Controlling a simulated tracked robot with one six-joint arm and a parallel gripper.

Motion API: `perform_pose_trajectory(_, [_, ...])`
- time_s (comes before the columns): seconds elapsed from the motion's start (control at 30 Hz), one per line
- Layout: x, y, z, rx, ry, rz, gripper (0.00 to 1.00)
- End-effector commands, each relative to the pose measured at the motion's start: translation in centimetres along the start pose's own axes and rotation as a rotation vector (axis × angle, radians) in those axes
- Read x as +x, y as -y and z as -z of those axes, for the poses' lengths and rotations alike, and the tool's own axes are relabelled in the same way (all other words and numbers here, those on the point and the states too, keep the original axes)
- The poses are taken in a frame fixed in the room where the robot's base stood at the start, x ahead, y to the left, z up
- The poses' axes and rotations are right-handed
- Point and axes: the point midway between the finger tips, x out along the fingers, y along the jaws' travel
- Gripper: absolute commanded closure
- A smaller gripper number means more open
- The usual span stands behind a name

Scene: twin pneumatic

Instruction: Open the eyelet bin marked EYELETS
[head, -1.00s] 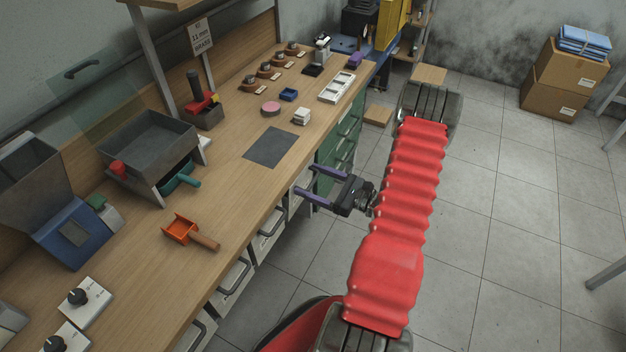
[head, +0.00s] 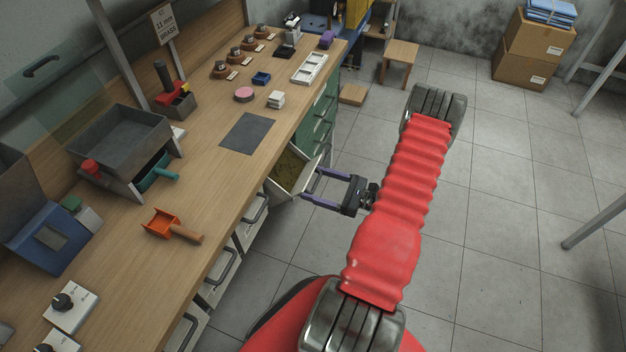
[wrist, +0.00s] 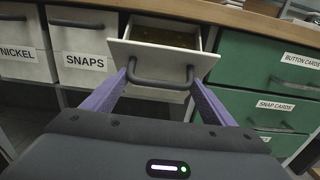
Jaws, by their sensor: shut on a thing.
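A white bin (head: 296,172) stands pulled out from under the bench's front edge in the head view, its inside showing small brass-coloured contents. The wrist view shows the same bin (wrist: 166,54) straight ahead, open at the top, with a dark bar handle (wrist: 160,83) on its front. No EYELETS label can be read on it in these frames. My gripper (head: 311,184) is at the bin's front. Its two purple fingers are shut on the handle, one at each end of it, as the wrist view (wrist: 160,82) shows. The fingers hide part of the front.
Left of the bin, white bins marked SNAPS (wrist: 84,62) and NICKEL (wrist: 17,54) are shut. Green drawers (wrist: 265,70) stand close on the right. The wooden bench top (head: 205,190) is above.

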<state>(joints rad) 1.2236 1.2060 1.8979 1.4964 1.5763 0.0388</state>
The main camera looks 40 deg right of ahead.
Motion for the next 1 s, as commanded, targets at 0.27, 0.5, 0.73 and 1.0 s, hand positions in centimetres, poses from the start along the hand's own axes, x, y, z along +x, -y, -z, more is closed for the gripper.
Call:
perform_pose_trajectory(0.27, [-0.21, 0.47, 0.44, -0.006, -0.009, 0.009, 0.62])
perform_pose_trajectory(0.5, [-0.14, 0.44, 0.43, -0.006, -0.009, 0.008, 0.20])
perform_pose_trajectory(0.73, [-0.06, 0.25, 0.35, -0.004, -0.006, 0.003, 0.14])
perform_pose_trajectory(1.0, [-0.79, 0.18, 0.31, -0.003, -0.004, 0.002, 0.14])
